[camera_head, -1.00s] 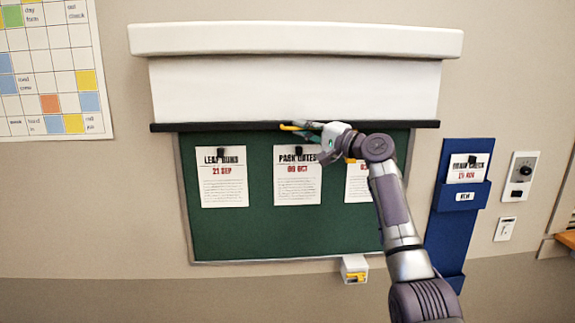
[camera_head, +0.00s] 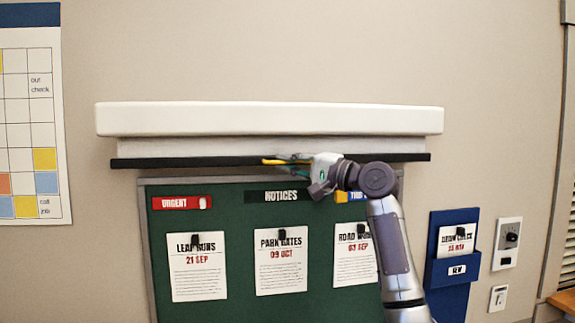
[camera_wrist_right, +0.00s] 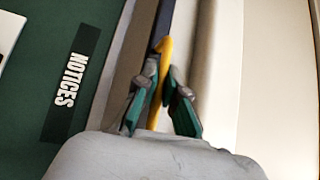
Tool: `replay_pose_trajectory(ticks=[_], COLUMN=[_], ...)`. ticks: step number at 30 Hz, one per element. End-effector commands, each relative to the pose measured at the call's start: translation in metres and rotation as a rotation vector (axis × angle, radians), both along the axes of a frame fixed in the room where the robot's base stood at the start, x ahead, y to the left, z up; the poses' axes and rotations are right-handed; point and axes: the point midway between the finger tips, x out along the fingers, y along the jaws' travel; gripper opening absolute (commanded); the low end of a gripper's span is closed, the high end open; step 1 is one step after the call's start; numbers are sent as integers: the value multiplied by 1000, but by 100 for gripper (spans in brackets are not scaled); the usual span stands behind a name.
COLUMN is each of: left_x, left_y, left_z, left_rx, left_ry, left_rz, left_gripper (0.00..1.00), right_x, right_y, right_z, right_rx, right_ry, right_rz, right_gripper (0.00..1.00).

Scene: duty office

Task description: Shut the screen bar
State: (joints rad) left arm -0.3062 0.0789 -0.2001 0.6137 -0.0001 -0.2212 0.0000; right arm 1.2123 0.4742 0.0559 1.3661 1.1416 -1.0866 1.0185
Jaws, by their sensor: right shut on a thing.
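The screen bar (camera_head: 200,162) is a long dark bar along the lower edge of a white screen (camera_head: 230,147). Only a narrow strip of screen shows between the bar and the white housing (camera_head: 270,119) above. My right gripper (camera_head: 283,161) is shut on a yellow pull tab (camera_head: 272,162) at the middle of the bar. In the right wrist view, the green-padded fingers (camera_wrist_right: 164,92) close around the yellow tab (camera_wrist_right: 161,62), with the dark bar (camera_wrist_right: 163,20) beyond. My left gripper is not in view.
A green notice board (camera_head: 220,215) with several pinned sheets lies below the bar. A blue wall pocket (camera_head: 452,250) and a dial plate (camera_head: 508,243) are at right. A wall calendar (camera_head: 30,130) is at left. The wall above the housing is clear.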

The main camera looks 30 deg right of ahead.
Motion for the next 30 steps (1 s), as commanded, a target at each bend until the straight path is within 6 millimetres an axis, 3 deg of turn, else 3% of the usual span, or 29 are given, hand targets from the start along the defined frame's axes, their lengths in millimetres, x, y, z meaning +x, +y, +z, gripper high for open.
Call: replay_pose_trajectory(ticks=[1, 2, 6, 19, 30], left_x=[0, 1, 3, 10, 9], left_y=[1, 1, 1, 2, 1], left_z=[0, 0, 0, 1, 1], left_rx=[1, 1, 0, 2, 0], left_ry=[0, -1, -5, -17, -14], left_rz=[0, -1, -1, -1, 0], left_gripper=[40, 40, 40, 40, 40], right_x=[0, 0, 0, -9, -74], right_y=[0, 0, 0, -6, -43], right_z=[0, 0, 0, -2, -12], right_rx=[-1, -1, -1, -1, -2], right_ry=[-1, -1, -1, -1, -1], right_rz=[-2, -2, -1, -2, -4], right_gripper=[0, 14, 35, 35, 35])
